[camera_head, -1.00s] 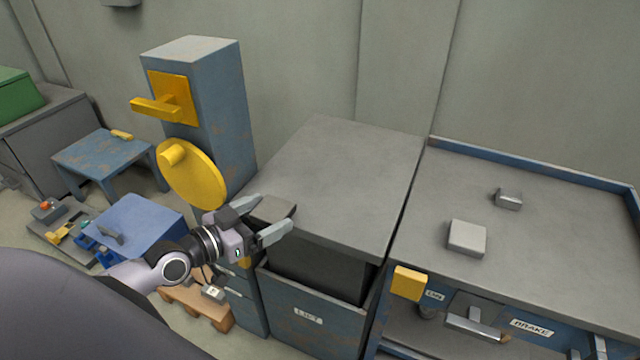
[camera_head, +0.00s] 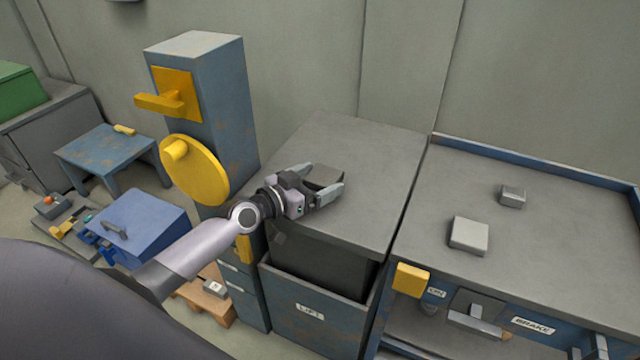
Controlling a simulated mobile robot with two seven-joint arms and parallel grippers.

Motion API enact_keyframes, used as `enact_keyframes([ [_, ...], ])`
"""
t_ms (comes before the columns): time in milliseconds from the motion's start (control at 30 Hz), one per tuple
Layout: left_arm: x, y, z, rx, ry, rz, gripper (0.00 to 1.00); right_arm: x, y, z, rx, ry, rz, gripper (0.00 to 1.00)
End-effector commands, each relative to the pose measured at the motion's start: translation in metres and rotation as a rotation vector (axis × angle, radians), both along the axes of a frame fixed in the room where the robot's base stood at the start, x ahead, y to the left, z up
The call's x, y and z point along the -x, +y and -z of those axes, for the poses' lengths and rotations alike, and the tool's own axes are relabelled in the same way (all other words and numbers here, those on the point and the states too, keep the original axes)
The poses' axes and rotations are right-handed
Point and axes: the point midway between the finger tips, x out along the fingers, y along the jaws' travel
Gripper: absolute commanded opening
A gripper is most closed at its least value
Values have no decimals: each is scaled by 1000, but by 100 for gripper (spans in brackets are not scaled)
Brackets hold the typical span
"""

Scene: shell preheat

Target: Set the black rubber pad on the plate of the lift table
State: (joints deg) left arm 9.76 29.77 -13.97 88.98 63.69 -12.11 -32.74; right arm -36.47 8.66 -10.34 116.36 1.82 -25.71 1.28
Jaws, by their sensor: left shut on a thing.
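My left gripper (camera_head: 327,181) is over the near left part of the lift table's grey plate (camera_head: 365,145). It is shut on the rubber pad (camera_head: 324,174), a flat dark grey piece between the two light fingers. The pad lies roughly level; I cannot tell whether it touches the plate. The lift table's blue body carries a LIFT label (camera_head: 310,311). My right gripper is not in view.
A blue cabinet (camera_head: 225,100) with a yellow disc (camera_head: 196,172) and yellow lever (camera_head: 160,102) stands left of the plate. On the right, a bench (camera_head: 555,230) with a raised blue rim holds two small grey blocks. The plate's far part is bare.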

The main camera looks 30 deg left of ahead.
Motion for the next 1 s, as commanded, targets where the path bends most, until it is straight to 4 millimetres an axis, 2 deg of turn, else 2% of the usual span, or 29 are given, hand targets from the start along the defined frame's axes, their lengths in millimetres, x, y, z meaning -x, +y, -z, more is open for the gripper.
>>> enact_keyframes([
  [67, -11, -4, -2, 3, -3, 1, 56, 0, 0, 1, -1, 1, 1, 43],
  [100, -11, -4, 8, 1, 3, 1, 56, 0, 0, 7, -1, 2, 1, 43],
  [167, -10, -3, 14, 1, 1, 1, 56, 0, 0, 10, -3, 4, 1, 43],
  [467, -10, -3, 14, 0, -1, 0, 56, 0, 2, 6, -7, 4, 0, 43],
  [600, -10, -3, 19, -2, -2, 0, 56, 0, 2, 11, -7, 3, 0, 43],
  [633, -10, -3, 18, -1, 0, 0, 95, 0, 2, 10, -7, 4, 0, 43],
  [667, -9, -3, 18, -1, 1, 0, 100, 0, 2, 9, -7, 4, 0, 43],
  [1000, -9, -3, 13, 1, 1, 0, 100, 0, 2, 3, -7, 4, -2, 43],
])
